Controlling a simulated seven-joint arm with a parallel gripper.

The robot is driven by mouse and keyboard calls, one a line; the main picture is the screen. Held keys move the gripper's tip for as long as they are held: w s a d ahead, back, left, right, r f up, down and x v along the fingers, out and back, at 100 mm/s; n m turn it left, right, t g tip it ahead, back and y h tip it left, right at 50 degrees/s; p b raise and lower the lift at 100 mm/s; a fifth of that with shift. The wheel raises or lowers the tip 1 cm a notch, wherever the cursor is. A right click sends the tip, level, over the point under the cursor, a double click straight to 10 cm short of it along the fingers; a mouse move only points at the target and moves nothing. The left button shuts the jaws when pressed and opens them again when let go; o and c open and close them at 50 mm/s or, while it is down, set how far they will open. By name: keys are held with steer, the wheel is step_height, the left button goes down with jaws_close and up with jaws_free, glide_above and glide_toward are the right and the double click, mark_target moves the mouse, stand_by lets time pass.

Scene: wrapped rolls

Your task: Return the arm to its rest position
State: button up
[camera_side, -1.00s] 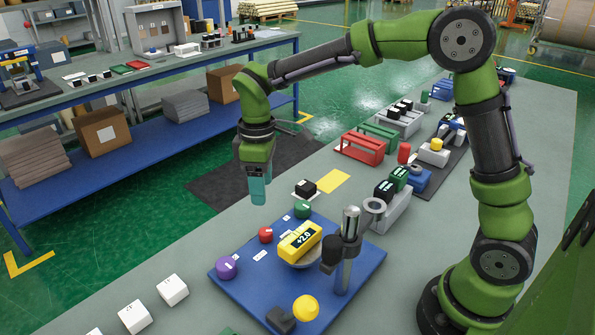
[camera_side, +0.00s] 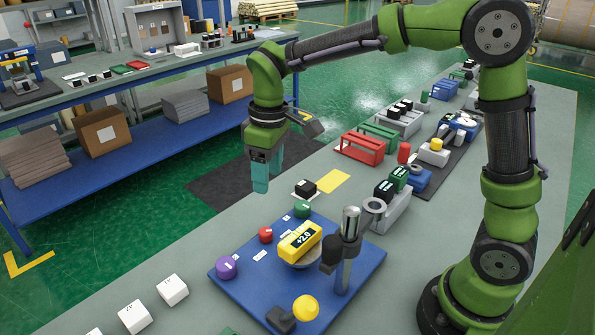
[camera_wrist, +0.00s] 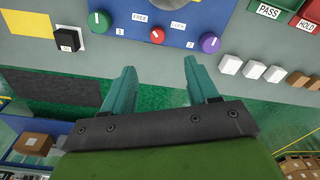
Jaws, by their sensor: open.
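My gripper (camera_side: 262,180) hangs in the air at the far edge of the grey bench, left of the small black block (camera_side: 306,187) in the side view. In the wrist view my gripper (camera_wrist: 160,75) has its two teal fingers spread apart with nothing between them. The blue panel (camera_side: 233,273) lies on the bench nearer the camera. It carries a green knob (camera_side: 302,209), a red knob (camera_side: 265,235), a purple knob (camera_side: 227,267) and a yellow block marked "+2.0" (camera_side: 300,240). My gripper touches none of them.
A grey post (camera_side: 345,262) stands on the panel beside a yellow round button (camera_side: 305,308). White blocks (camera_side: 172,290) sit at the near left. Red (camera_side: 362,148) and green racks stand farther along. A second bench (camera_side: 150,75) with boxes below is across the floor.

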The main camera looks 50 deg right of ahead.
steer(key=s+d+r+m+t, duration=0.2)
steer(key=s+d+m+t, duration=0.1)
steer(key=s, duration=0.5)
steer(key=s+d+r+m+t+y, duration=0.1)
steer(key=s+d+r+m+t, duration=0.2)
steer(key=s+m, duration=0.2)
steer(key=shift+s+d+t+y, duration=0.2)
steer(key=shift+s+t+y, duration=0.15)
steer(key=shift+s, duration=1.55)
